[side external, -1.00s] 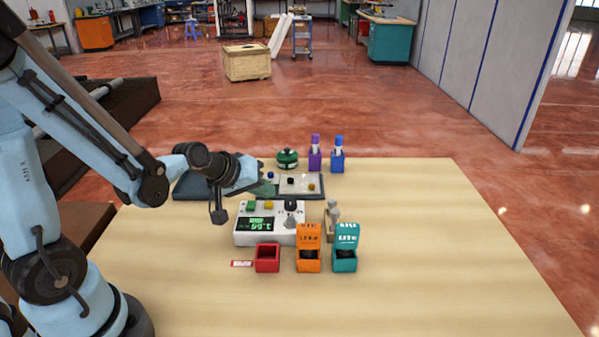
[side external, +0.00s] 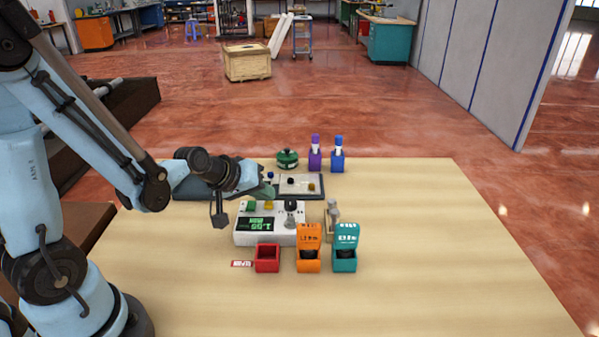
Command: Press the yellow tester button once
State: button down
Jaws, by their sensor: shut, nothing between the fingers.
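The tester (side external: 264,239) is a white box on the table with a lit green display (side external: 262,224). On its top are a green button (side external: 251,206), the yellow button (side external: 269,205) and a dark knob (side external: 290,206). My gripper (side external: 268,193) is shut and empty, its greenish fingers pointing down just above or at the yellow button. From this angle I cannot tell whether the fingertips touch the button. Part of the button's back side is hidden by the fingers.
Red (side external: 267,260), orange (side external: 308,262) and teal (side external: 345,262) bins stand in front of the tester. Behind it lie a tray (side external: 316,193) with small knobs, a green round object (side external: 287,159), and purple (side external: 315,160) and blue (side external: 337,161) holders. The table's right side is clear.

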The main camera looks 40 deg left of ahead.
aim_at(265, 205)
jog(key=shift+f, duration=0.45)
dwell(0.5)
jog(key=shift+r, duration=0.9)
jog(key=shift+r, duration=0.1)
jog(key=shift+r, duration=2.4)
jog(key=s+d+r+m+g, duration=0.2)
jog(key=s+d+m, duration=0.3)
jog(key=s+m, duration=0.3)
jog(key=shift+s+d+r, duration=0.15)
jog(key=shift+s+r, duration=0.05)
jog(key=shift+s, duration=0.6)
